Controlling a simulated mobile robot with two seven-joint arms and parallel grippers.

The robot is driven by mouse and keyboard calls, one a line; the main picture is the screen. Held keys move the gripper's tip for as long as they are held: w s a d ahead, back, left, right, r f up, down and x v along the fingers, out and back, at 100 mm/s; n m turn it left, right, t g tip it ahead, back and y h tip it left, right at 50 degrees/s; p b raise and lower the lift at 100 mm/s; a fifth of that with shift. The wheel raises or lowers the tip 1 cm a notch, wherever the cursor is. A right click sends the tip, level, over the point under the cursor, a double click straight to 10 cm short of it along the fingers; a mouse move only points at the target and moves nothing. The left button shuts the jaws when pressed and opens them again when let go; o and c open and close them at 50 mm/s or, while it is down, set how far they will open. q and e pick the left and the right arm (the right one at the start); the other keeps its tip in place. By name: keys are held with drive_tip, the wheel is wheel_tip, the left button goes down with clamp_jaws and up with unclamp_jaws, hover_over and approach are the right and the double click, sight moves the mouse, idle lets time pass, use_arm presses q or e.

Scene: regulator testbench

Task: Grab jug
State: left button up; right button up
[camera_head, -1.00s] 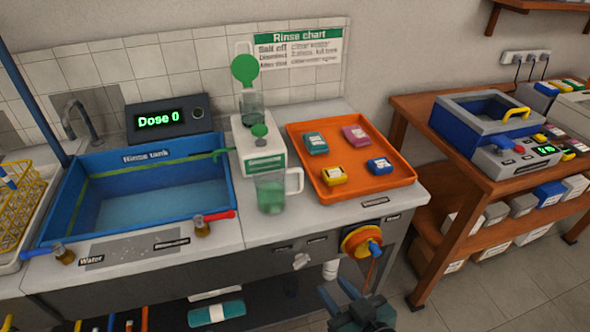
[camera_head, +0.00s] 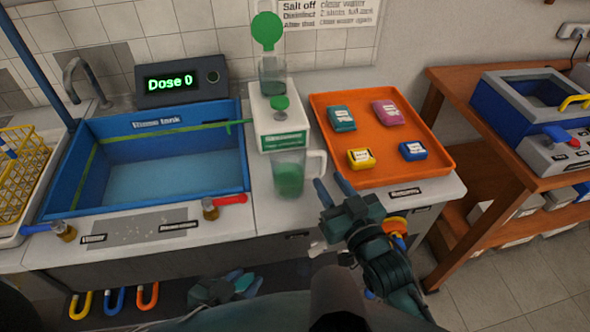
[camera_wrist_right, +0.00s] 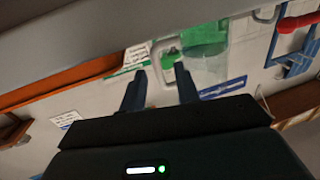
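The jug (camera_head: 289,174) is clear, holds green liquid and has a white handle (camera_head: 316,163) on its right side. It stands upright at the counter's front, below the white dispenser (camera_head: 277,120). My right gripper (camera_head: 331,184) is open, its two fingers just right of and in front of the handle. In the right wrist view, the handle (camera_wrist_right: 166,55) shows beyond the gap between the open fingers (camera_wrist_right: 160,83), with the jug (camera_wrist_right: 206,52) to the right. I see no grip on it. My left gripper (camera_head: 238,279) is low in front of the counter; its finger opening is unclear.
An orange tray (camera_head: 437,160) with several small coloured boxes lies right of the jug, close to my right gripper. The blue rinse tank (camera_head: 247,160) is on the left. A red-handled tap (camera_head: 228,199) stands on the counter's front strip, left of the jug.

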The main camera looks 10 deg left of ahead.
sight(324, 170)
drive_tip(key=x, duration=0.5)
drive_tip(key=shift+w+d, duration=0.1)
drive_tip(key=shift+w, duration=0.1)
drive_tip(key=shift+f, duration=0.1)
clamp_jaws()
